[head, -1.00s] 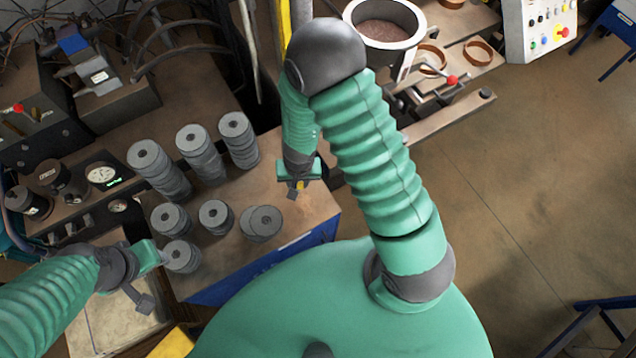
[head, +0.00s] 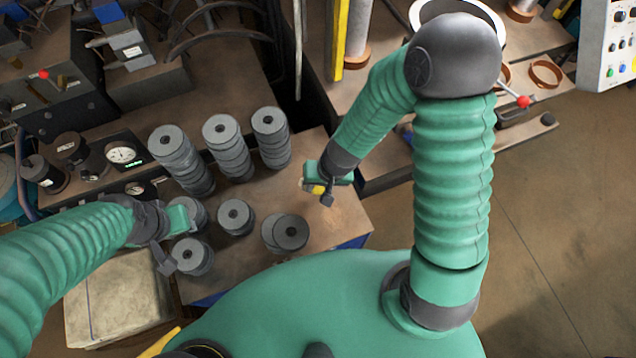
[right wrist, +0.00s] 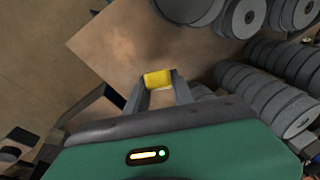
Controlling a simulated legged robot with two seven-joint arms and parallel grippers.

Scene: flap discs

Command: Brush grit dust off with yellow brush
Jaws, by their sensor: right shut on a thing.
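My right gripper (head: 314,190) is over the right part of the workbench (head: 335,215). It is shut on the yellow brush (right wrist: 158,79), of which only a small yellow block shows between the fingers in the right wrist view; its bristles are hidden. A brownish dusty patch (right wrist: 140,45) lies on the bench top beyond the brush. Flap discs stand in several grey stacks, with a low pair (head: 290,232) left of my right gripper. My left gripper (head: 180,240) is at the left front stacks, beside a short disc stack (head: 192,255); its fingers are too unclear to read.
Tall disc stacks (head: 180,160) stand along the back of the bench. A round gauge (head: 121,153) is at the left. A pale box (head: 120,300) lies below my left arm. A press table with rings (head: 545,73) is at the upper right.

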